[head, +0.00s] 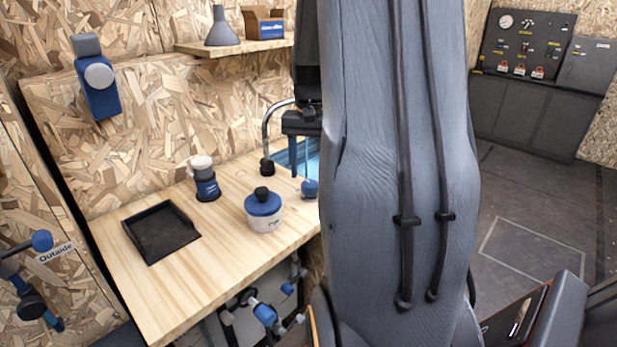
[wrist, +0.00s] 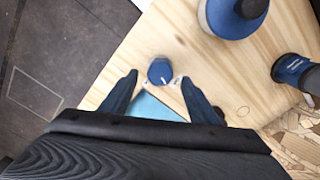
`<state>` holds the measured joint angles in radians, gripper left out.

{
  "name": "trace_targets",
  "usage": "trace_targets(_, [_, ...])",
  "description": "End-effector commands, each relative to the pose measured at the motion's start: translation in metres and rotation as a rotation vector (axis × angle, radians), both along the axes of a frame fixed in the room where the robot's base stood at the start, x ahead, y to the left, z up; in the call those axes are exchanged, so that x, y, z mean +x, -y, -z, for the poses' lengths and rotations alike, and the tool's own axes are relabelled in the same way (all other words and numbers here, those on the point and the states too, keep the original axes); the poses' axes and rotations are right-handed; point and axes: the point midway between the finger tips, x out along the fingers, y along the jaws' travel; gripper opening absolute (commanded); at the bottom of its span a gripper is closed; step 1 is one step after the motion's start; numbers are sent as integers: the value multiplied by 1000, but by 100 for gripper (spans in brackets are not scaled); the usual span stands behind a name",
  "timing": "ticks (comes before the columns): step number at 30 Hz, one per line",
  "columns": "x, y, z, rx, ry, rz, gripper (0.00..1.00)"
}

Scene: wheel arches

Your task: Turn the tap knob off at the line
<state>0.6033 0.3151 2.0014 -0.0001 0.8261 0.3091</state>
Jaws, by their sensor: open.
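The tap knob (head: 310,188) is small and blue, on the wooden counter by the sink, partly beside my arm in the head view. In the wrist view the knob (wrist: 160,70) is seen from above, with a pale mark on its top and a small white mark on the counter at its lower right. My gripper (wrist: 158,77) is open, its two dark fingers on either side of the knob; I cannot tell whether they touch it.
The sink (wrist: 155,107) with blue inside lies under my fingers; its curved spout (head: 267,125) rises behind. A blue-lidded white pot (head: 263,213), a blue-and-white bottle (head: 205,182) and a black tray (head: 160,233) stand on the counter (head: 125,272). A shelf (head: 230,47) hangs above.

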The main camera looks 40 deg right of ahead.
Motion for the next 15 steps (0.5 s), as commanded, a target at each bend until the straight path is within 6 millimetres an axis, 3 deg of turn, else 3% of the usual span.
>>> trace_targets(6, [0, -1, 27, 1, -1, -1, 55])
trace_targets(15, [0, -1, 35, -1, 1, -1, 55])
